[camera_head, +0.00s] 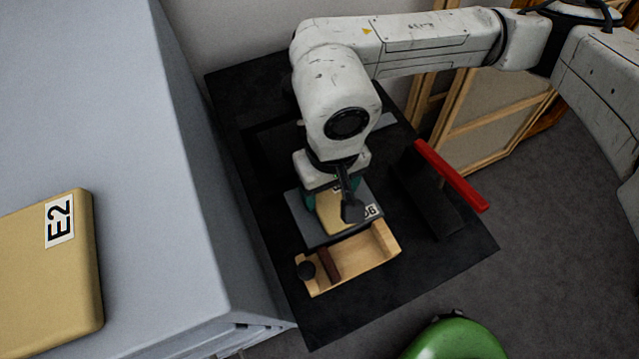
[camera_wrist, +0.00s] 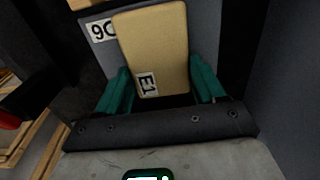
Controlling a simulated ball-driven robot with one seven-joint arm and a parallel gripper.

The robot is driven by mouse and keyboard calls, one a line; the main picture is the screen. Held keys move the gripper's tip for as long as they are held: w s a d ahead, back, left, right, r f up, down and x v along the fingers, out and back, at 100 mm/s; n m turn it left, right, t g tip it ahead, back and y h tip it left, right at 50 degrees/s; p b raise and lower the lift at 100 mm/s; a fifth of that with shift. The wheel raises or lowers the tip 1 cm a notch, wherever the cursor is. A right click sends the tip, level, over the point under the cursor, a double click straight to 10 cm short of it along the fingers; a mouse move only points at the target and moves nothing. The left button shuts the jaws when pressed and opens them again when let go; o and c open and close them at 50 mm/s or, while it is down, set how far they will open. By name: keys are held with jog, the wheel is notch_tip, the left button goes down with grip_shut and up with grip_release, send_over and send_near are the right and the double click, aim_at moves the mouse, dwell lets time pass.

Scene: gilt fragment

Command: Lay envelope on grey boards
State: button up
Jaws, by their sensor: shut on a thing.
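A tan padded envelope labelled E1 (camera_wrist: 158,45) is between the teal fingers of my gripper (camera_wrist: 162,88), which is shut on it. In the head view the envelope (camera_head: 330,216) is partly hidden by my wrist. Grey boards (camera_head: 302,222), with a label that seems to read 06, lie on the dark table under it. They also show in the wrist view (camera_wrist: 201,42), with the label at upper left. The envelope is over the boards; I cannot tell whether it touches them. My gripper (camera_head: 334,204) is above the boards.
A wooden holder (camera_head: 372,253) with a black knob sits in front of the boards. A red-handled tool (camera_head: 450,176) stands to the right. A second tan envelope, E2 (camera_head: 45,270), lies on the grey cabinet (camera_head: 150,180). A green rounded object (camera_head: 455,342) is at the bottom.

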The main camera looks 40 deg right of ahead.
aim_at(330, 193)
jog(key=shift+d+r, duration=0.1)
jog(key=shift+f, duration=0.2)
jog(key=o, duration=1)
jog(key=shift+r, duration=0.1)
notch_tip(330, 193, up, 12)
jog(key=shift+r, duration=0.1)
